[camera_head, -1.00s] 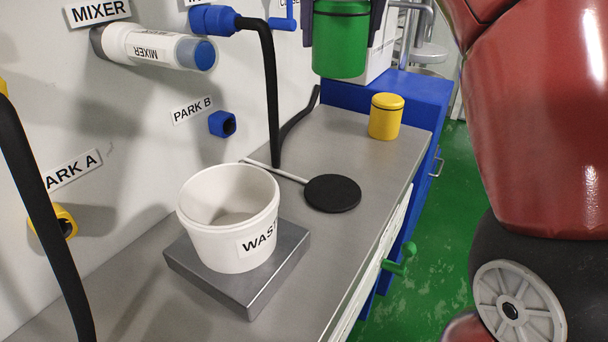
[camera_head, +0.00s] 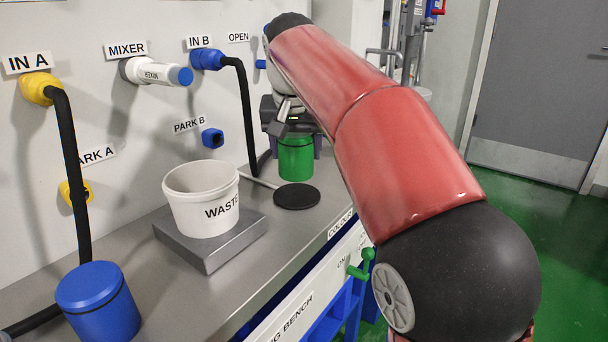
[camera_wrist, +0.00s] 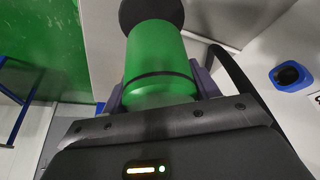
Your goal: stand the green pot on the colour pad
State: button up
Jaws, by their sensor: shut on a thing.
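The green pot (camera_head: 296,160) is upright in my gripper (camera_head: 294,142), with a dark finger on either side of it. In the wrist view the pot (camera_wrist: 159,62) fills the space between the fingers (camera_wrist: 161,88). A round black pad (camera_head: 297,196), which I take for the colour pad, lies on the grey bench beside a COLOUR label on the front edge. The pot's base shows just behind and above the pad's middle. In the wrist view the pad (camera_wrist: 150,12) shows past the pot's far end. I cannot tell whether they touch.
A white WASTE bucket (camera_head: 201,200) stands on a grey block (camera_head: 211,238) left of the pad. A blue pot (camera_head: 98,302) is at the front left. A black hose (camera_head: 246,115) hangs behind the pad. A green handle (camera_head: 362,266) sticks out from the bench front.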

aim_at(297, 168)
notch_tip(297, 168, down, 4)
jog(key=b, duration=0.4)
jog(key=shift+f, duration=0.2)
jog(key=shift+r, duration=0.15)
jog(key=o, duration=0.7)
jog(key=shift+f, duration=0.2)
jog(key=shift+c, duration=0.2)
jog(key=o, duration=0.4)
jog(key=shift+o, duration=0.2)
jog(key=p+v, duration=0.3)
jog(key=v, duration=0.9)
jog(key=shift+s+r+p, duration=0.1)
jog(key=shift+r+p, duration=0.1)
jog(key=shift+p, duration=0.1)
